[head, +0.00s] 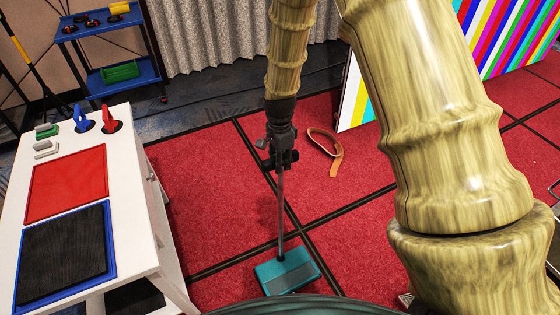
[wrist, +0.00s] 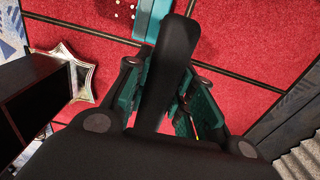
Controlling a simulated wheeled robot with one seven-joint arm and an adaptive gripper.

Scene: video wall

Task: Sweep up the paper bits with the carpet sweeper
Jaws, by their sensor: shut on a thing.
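The carpet sweeper has a teal head (head: 286,271) flat on the red carpet and a thin grey pole (head: 280,205) standing nearly upright. My gripper (head: 278,155) is shut on the upper part of the pole. In the wrist view the dark handle (wrist: 168,65) runs between my fingers, and part of the teal head (wrist: 150,20) shows at the top. A few small white paper bits (wrist: 124,8) lie on the carpet just left of the head in that view. I cannot make out paper bits in the head view.
A white table (head: 130,150) with a red mat (head: 68,183) and a black mat (head: 65,255) stands at left. A brown strap loop (head: 328,150) lies on the carpet. A blue cart (head: 122,76) and a striped panel (head: 495,35) stand farther back. A silver-edged star shape (wrist: 82,75) shows in the wrist view.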

